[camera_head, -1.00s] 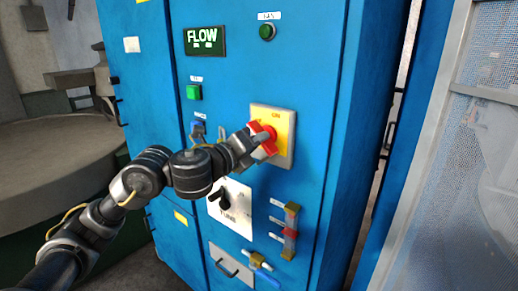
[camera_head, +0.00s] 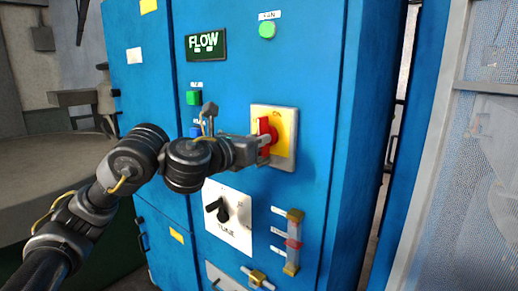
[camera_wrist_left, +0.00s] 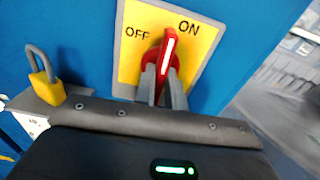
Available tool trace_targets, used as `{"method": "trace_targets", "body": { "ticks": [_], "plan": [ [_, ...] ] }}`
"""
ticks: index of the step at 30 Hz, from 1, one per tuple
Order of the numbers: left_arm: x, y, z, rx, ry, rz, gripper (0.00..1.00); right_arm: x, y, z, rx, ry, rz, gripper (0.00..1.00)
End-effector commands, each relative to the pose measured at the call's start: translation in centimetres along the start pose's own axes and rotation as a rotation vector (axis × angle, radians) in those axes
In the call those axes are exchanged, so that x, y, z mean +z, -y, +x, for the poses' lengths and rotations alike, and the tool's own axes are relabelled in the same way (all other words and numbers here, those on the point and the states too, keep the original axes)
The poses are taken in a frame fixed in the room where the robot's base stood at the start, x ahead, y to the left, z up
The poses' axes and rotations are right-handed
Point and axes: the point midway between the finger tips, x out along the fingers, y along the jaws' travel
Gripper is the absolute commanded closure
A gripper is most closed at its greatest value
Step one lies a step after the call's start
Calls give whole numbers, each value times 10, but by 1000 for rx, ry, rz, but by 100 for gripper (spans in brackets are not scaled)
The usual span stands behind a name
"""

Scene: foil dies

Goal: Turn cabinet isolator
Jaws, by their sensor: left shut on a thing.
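The isolator is a red handle (camera_head: 264,130) on a yellow plate (camera_head: 286,132) on the front of the blue cabinet (camera_head: 310,60). My left gripper (camera_head: 264,141) is shut on the red handle. In the left wrist view the red handle (camera_wrist_left: 167,52) has a white stripe and stands close to upright relative to the plate (camera_wrist_left: 130,60), which is marked OFF and ON. The two fingers (camera_wrist_left: 168,88) sit on either side of its lower part. My right gripper does not show.
A mesh panel (camera_head: 480,170) stands at right.

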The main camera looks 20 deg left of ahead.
Motion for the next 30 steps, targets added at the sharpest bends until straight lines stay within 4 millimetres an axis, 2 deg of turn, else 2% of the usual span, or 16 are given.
{"method": "trace_targets", "body": {
  "ticks": [6, 21, 22, 26, 30],
  "plan": [
    [1, 0, 0, 1, 4, 51, 100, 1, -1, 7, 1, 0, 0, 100],
    [2, 0, 0, 1, 4, 65, 100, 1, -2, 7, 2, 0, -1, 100],
    [2, 0, 0, 1, 4, 65, 84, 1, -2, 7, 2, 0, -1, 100],
    [2, 0, 0, 1, 3, 65, 67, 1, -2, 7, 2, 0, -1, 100],
    [1, 0, 0, 0, 2, 65, 66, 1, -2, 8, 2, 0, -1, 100]
  ]
}}
